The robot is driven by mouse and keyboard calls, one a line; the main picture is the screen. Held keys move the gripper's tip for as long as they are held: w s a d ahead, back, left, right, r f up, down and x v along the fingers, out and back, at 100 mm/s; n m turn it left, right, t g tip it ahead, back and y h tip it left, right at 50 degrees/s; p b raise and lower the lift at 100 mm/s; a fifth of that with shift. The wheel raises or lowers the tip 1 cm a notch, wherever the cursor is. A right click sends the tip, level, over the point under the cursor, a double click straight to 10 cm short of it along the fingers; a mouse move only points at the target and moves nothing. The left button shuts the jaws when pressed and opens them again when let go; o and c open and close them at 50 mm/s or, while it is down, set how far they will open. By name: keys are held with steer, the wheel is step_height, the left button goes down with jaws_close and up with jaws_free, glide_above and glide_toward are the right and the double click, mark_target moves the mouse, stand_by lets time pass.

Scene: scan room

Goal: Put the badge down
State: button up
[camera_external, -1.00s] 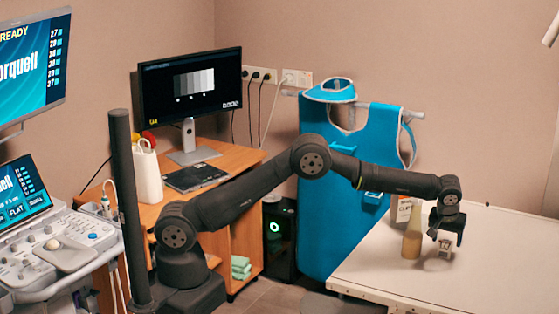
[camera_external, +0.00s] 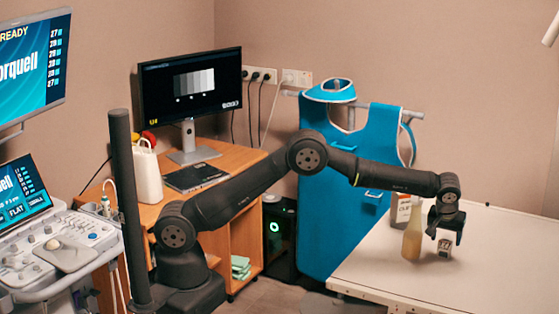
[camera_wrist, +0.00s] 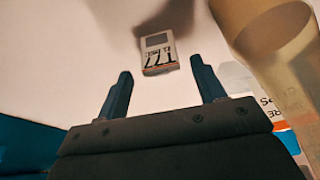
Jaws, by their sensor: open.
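The badge (camera_external: 446,249) is a small pale card with a grey panel, dark lettering and an orange edge. It is on the white table, just under my gripper (camera_external: 445,236), in the external view. In the wrist view the badge (camera_wrist: 157,53) lies ahead of and between my two spread fingertips (camera_wrist: 161,70), with a visible gap to each finger. My gripper is open with nothing between its fingers. The exact height of the fingertips over the table cannot be told.
A tan bottle (camera_external: 412,232) stands close to the left of my gripper and fills the upper right of the wrist view (camera_wrist: 275,45). A labelled container (camera_external: 400,211) stands behind it. The table (camera_external: 490,262) is clear to the right and front.

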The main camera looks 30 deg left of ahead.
mark_target(446, 241)
steer(key=v, duration=0.7)
steer(key=x, duration=1.1)
steer(key=shift+f, duration=0.2)
steer(key=shift+w+r, duration=0.15)
steer(key=shift+r, duration=0.05)
step_height(446, 241, up, 3)
steer(key=shift+r, duration=0.2)
steer(key=s+r, duration=0.7)
steer(key=s, duration=0.5)
step_height(446, 241, up, 18)
steer(key=w+a+r, duration=0.1)
steer(key=w+a, duration=0.5)
steer(key=w, duration=0.2)
steer(key=shift+o, duration=0.3)
